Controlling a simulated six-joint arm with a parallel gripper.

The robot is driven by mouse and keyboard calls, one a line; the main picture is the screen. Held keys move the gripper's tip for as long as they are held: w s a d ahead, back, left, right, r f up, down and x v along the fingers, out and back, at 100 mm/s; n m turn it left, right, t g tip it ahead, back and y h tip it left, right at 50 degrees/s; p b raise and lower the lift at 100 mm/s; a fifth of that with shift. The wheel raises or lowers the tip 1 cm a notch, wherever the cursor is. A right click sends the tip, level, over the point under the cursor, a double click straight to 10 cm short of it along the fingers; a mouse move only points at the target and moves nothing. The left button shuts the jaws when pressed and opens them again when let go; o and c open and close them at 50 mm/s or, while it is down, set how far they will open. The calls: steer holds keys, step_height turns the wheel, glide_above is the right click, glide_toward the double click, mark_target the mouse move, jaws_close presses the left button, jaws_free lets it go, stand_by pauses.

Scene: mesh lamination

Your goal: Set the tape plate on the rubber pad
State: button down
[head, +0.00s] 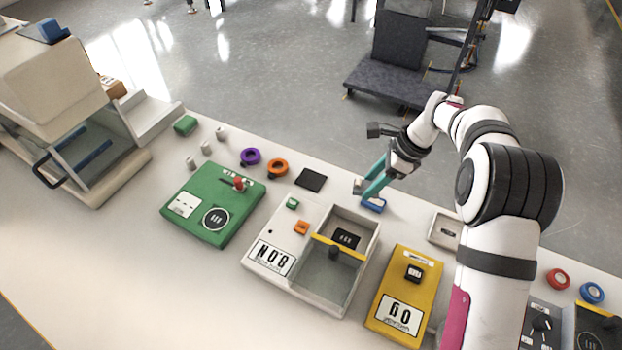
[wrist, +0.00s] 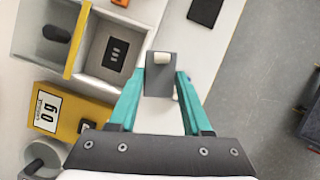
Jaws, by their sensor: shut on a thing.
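My gripper (head: 371,188) is shut on the tape plate (wrist: 160,82), a grey block with a short white roll on its far end, held between the teal fingertips (wrist: 160,75). In the head view the tape plate (head: 358,186) shows as a small grey piece beside the fingers, above or near a blue holder (head: 373,204). I cannot tell whether it touches the holder. The rubber pad, a flat black square (head: 310,179), lies bare on the table to the left of my gripper. It also shows in the wrist view (wrist: 205,11).
A grey-white station (head: 262,283) with an open bin and yellow bar stands in front of the gripper. A yellow box (head: 420,272) and a shallow tray (head: 436,232) are to the right. Orange (head: 278,168) and purple rolls (head: 250,156) lie left of the pad.

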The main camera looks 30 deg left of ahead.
steer(key=w+a+m+t, duration=0.2)
steer(key=w+m+t, duration=0.15)
steer(key=m, duration=0.55)
steer(key=m+h, duration=0.1)
steer(key=m, duration=0.2)
glide_above(320, 182)
steer(key=s+d, duration=0.1)
steer(key=shift+t, duration=0.45)
step_height(320, 182, down, 6)
steer(key=shift+d+f, duration=0.1)
steer(key=shift+f, duration=2.15)
steer(key=shift+c, duration=1.7)
jaws_free()
